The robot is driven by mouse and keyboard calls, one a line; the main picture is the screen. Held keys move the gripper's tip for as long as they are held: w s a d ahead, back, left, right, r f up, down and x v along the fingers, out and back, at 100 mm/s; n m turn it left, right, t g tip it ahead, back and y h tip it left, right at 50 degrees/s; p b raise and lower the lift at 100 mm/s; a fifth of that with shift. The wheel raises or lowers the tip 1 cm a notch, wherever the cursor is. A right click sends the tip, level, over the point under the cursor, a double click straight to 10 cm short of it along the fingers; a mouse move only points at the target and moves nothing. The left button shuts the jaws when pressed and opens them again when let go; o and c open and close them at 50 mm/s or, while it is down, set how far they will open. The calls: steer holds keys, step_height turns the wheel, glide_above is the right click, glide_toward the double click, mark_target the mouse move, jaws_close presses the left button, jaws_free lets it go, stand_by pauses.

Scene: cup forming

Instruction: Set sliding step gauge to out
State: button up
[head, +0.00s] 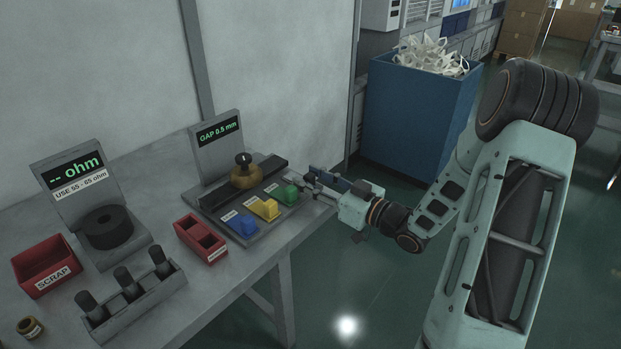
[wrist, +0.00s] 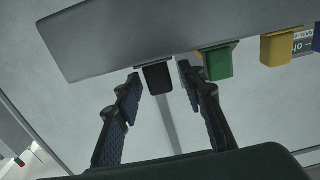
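The gap station (head: 215,145), with a sign reading GAP 0.5 mm, stands at the back of the bench. On its dark rail (head: 215,197) sits a brass piece with a black knob (head: 245,172). Blue (head: 242,225), yellow (head: 265,209) and green (head: 288,194) blocks stand in a row in front. I cannot tell for sure which part is the step gauge. My gripper (head: 312,181) is at the right end of this row. In the wrist view its fingers are open, either side of a dark block (wrist: 157,78) beside the green block (wrist: 217,63); contact is unclear.
Left on the bench are an ohm meter stand (head: 82,180), a red SCRAP bin (head: 45,266), a small red tray (head: 201,239) and a holder with dark cylinders (head: 135,305). A blue bin (head: 415,115) stands beyond the bench.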

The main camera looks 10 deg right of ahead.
steer(key=v, duration=1.2)
